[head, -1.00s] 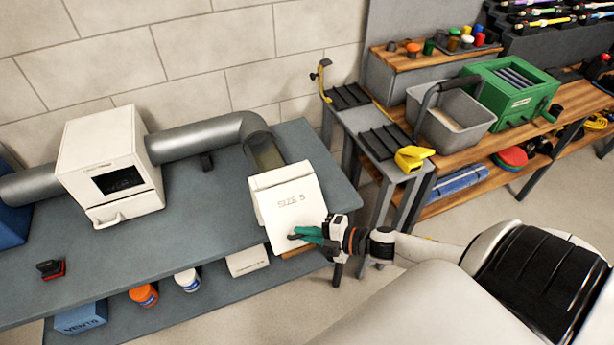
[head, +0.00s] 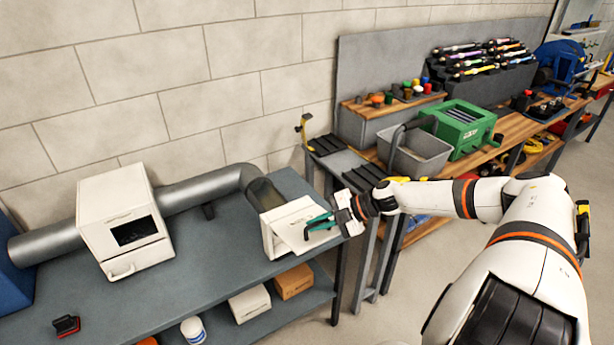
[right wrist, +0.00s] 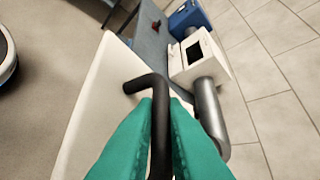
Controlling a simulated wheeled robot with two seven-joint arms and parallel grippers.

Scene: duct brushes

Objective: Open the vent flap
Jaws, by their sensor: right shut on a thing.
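The white vent box (head: 268,240) stands at the right end of the grey bench, at the mouth of the bent duct. Its white flap (head: 298,238) is tilted out from the box, with a gap showing along its left side. My right gripper (head: 314,226), with teal fingers, is at the flap's face. In the right wrist view the gripper (right wrist: 161,112) is shut on the flap's dark bent handle (right wrist: 150,82), and the pale flap (right wrist: 95,110) fills the left middle. The inside of the box is mostly hidden. My left gripper is out of view.
A silver duct (head: 205,188) runs along the grey bench (head: 215,265) through a white box with a dark window (head: 125,222). Cartons (head: 294,281) sit on the shelf below. A stand with black ribbed pads (head: 325,144), a grey bucket (head: 417,152) and a green box (head: 462,128) are to the right.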

